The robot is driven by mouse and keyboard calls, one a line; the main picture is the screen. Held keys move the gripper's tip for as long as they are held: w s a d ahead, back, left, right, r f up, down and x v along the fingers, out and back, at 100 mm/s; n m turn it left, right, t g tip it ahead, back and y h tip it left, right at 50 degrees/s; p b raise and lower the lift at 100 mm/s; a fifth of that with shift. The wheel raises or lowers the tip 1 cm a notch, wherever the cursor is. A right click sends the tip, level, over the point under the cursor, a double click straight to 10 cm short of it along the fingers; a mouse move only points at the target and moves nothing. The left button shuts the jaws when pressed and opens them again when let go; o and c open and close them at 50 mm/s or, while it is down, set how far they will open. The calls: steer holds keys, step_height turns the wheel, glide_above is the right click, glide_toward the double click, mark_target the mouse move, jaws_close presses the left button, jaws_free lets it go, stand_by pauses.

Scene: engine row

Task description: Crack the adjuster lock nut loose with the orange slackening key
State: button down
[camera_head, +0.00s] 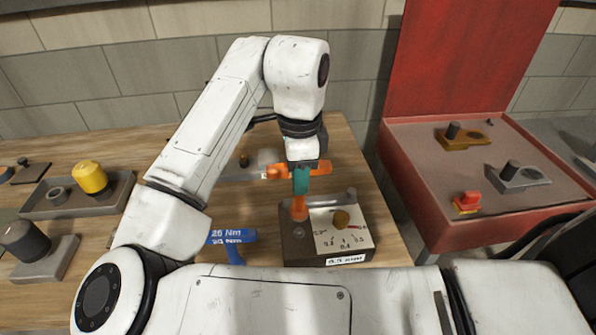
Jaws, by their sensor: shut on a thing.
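The key points down over the left side of a dark adjuster box (291,248). I cannot tell whether its lower end touches the box. The box has a white scale face with a brass knob (341,218) and a front label that seems to read 0.3 mm. No lock nut can be made out clearly around the key's lower end. An orange horizontal piece (279,171) shows beside my gripper.
A blue tool (232,238) marked 25 Nm lies left of the box. A grey tray (65,212) with a yellow-capped part (90,177) stands farther left. A dark cylinder (24,241) sits on a grey base. A red cabinet (440,215) with small parts stands right, across a gap.

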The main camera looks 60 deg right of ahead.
mark_target(300, 201)
stand_by(0.3)
steer(key=shift+f+b, duration=2.05)
steer(key=shift+f, duration=1.2)
steer(key=shift+f, duration=0.25)
steer(key=shift+r+n+p, duration=0.25)
steer(key=shift+n+p, duration=0.45)
steer(key=shift+n, duration=0.1)
steer(key=shift+f, duration=0.3)
steer(key=shift+r+p, duration=2.25)
steer(key=shift+r, duration=0.6)
steer(key=shift+b, duration=0.3)
